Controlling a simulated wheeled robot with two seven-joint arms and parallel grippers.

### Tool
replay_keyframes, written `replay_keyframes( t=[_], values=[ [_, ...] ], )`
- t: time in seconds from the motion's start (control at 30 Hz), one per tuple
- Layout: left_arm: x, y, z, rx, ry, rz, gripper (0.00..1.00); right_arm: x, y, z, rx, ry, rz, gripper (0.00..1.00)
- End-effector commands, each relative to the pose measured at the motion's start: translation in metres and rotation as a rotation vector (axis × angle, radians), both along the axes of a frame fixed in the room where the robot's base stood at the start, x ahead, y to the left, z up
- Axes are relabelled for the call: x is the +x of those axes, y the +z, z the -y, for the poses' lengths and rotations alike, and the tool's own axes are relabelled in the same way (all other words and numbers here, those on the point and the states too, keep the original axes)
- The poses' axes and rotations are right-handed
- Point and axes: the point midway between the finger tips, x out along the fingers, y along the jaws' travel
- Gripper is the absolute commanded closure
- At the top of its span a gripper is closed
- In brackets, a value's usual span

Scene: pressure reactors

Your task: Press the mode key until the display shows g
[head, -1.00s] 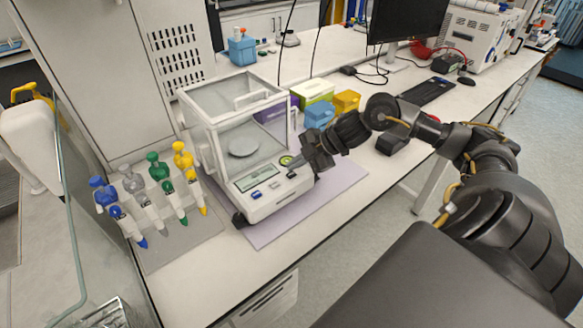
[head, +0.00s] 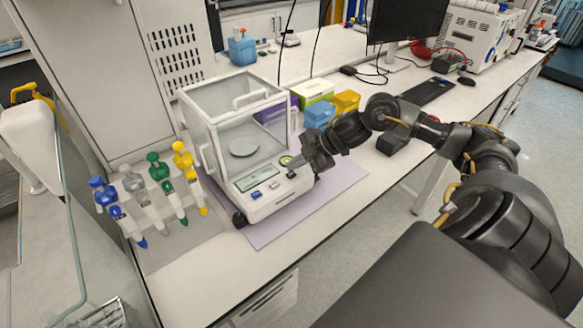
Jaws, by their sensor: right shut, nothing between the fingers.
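The analytical balance (head: 243,150) with a glass draft shield stands on a pale purple mat (head: 330,195) on the bench. Its front panel has a small display (head: 254,179), too small to read, a blue key (head: 257,195), a dark key (head: 274,185) and a key at the right (head: 291,175). A round green spot (head: 286,160) is above the right end. My right gripper (head: 300,168) is shut and empty, its tip at the right end of the panel, close to the right key. I cannot tell whether it touches. My left gripper is not in view.
Several coloured pipettes (head: 158,190) stand on a grey mat left of the balance. Blue (head: 319,114) and yellow (head: 346,102) boxes are behind my right arm. A monitor (head: 407,20) and keyboard (head: 427,91) stand farther back. The bench front is clear.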

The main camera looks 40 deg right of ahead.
Motion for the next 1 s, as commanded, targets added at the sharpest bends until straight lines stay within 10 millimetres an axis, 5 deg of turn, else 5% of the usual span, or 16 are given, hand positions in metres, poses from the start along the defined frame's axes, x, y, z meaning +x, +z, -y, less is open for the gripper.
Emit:
replay_keyframes(
  t=[1.0],
  values=[
    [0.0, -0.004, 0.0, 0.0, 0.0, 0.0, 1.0, 0.0, -0.011, 0.0, 0.0, 0.0, 0.0, 1.0]
  ],
)
